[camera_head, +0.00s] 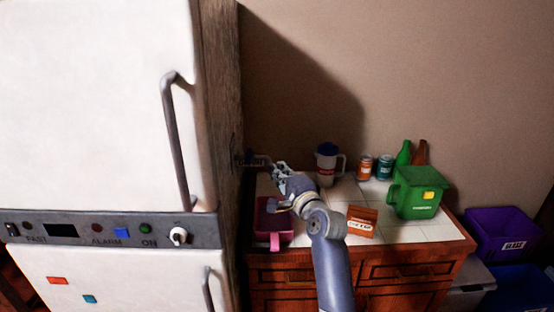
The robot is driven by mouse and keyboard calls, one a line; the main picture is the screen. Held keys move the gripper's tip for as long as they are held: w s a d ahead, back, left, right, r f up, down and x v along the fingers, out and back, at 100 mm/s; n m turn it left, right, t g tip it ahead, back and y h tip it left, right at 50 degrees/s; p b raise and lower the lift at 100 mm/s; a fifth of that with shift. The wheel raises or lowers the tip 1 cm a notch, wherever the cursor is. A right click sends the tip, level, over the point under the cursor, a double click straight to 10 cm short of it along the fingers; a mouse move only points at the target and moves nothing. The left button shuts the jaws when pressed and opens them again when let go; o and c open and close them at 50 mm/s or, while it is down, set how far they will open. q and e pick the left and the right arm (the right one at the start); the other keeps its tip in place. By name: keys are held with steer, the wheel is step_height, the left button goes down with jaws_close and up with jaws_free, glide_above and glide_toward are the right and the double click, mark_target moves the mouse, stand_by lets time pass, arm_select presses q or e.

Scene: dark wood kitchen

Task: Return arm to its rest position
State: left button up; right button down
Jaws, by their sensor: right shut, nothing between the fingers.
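My right arm reaches up from the bottom middle over the tiled counter. Its gripper (281,169) is shut and empty, near the left end of the counter. It is above and behind the pink bin (274,240), with my wrist covering part of that bin. My left arm and left gripper are not in view.
A white fridge (100,110) fills the left side. On the tiled counter (440,230) stand a jug (327,165), two cans (365,167), two bottles (404,153), a green bin (417,192) and an orange box (362,220). Purple (503,230) and blue (520,290) bins stand right.

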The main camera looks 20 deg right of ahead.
steer(key=s+a+f+n+g+p, duration=0.1)
steer(key=s+f+n+g, duration=0.3)
steer(key=s+f, duration=0.6)
steer(key=s+a+f+n+g+p, duration=0.1)
steer(key=s+f+n+g, duration=0.2)
steer(key=s+f+n, duration=0.6)
steer(key=s+d+f+n+g+h, duration=0.1)
steer(key=s+f+n+g, duration=0.25)
steer(key=s, duration=0.95)
steer(key=s+f+n+g+h, duration=0.1)
steer(key=s+f+n+g, duration=0.2)
steer(key=s, duration=1.1)
step_height(320, 180, down, 30)
steer(key=s+r+g+b, duration=0.1)
steer(key=s+g+b, duration=0.1)
arm_select(q)
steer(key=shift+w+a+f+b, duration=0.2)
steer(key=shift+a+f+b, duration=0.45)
steer(key=shift+b, duration=0.45)
arm_select(e)
steer(key=s+d+f+g, duration=0.1)
steer(key=s+d+f, duration=0.2)
steer(key=s+f, duration=1.3)
step_height(320, 180, down, 2)
steer(key=shift+s+f, duration=0.1)
steer(key=shift+s, duration=0.1)
